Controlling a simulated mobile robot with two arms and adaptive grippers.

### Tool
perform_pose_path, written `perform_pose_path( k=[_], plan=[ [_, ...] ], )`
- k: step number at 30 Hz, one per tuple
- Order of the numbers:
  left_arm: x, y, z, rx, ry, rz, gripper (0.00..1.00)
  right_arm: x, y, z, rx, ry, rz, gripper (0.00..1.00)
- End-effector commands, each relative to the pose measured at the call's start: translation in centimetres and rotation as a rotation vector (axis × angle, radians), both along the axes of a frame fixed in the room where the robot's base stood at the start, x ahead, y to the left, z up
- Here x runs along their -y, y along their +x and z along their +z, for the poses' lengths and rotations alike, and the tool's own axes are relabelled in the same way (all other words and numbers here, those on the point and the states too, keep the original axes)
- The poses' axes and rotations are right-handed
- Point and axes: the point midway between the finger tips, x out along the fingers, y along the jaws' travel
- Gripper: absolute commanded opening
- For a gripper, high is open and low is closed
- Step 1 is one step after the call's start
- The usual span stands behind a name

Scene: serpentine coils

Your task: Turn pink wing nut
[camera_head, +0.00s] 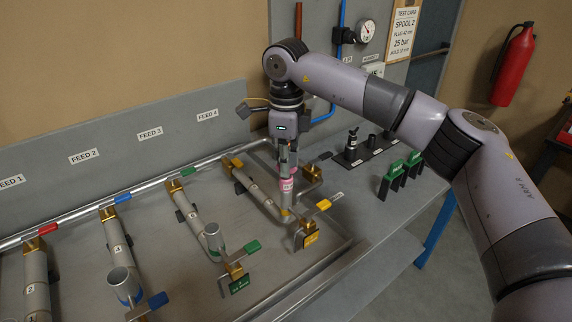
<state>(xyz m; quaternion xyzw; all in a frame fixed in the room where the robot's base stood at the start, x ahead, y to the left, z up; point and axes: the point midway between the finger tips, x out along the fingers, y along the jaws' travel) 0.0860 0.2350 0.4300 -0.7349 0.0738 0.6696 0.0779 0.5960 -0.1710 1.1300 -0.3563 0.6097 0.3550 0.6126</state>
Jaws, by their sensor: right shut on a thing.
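My right gripper (286,166) points straight down over the rightmost pipe branch on the grey bench. It is shut on the pink wing nut (287,185), which shows as a pink piece with a pale band just below the fingers. The fingers hide part of it, and its wings cannot be made out. Below it, the brass fitting and yellow lever (324,204) stand at the near end of this branch. My left gripper is not in view.
Pipe branches with blue (158,300) and green (252,246) levers stand to the left. Green-handled clamps (403,169) and a black holder (361,150) stand to the right. A gauge (366,31) hangs on the back panel.

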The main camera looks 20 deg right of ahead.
Motion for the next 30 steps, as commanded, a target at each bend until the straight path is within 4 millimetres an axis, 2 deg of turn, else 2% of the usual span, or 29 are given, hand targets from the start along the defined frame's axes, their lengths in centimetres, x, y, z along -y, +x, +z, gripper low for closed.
perform_pose_path(
  k=[1,13,30],
  plan=[
    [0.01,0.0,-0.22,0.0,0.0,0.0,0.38,0.01,-0.22,-0.67,-0.013,-0.004,0.045,0.0],
    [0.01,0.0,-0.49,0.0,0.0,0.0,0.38,-0.02,-0.27,-0.72,-0.016,-0.004,0.393,0.0],
    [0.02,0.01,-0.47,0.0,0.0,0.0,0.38,-0.02,-0.26,-0.64,-0.015,-0.004,0.403,0.0]
  ],
)
